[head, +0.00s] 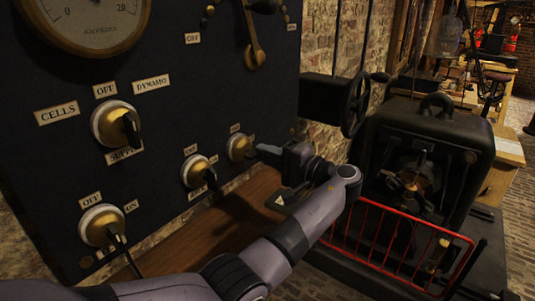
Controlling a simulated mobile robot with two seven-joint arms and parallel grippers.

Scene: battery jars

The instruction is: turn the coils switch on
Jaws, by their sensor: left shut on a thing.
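A dark switch panel (60,160) fills the left of the head view. At its lower right is a small round switch with a brass and white base (237,142); the tags around it are too small to read, so I cannot confirm that it is the coils switch. My left gripper (256,151) reaches it from the right and is shut on its knob, which the fingers mostly hide. Whether that switch stands at on or off cannot be told. My right gripper is not in view.
Other switches are the supply switch (112,124), a lower left switch (101,225) and a middle switch (196,171). A lever (254,42) and a gauge (88,18) sit above. A wooden ledge (215,232) runs below. A black machine (428,140) with a red guard rail (395,246) stands right.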

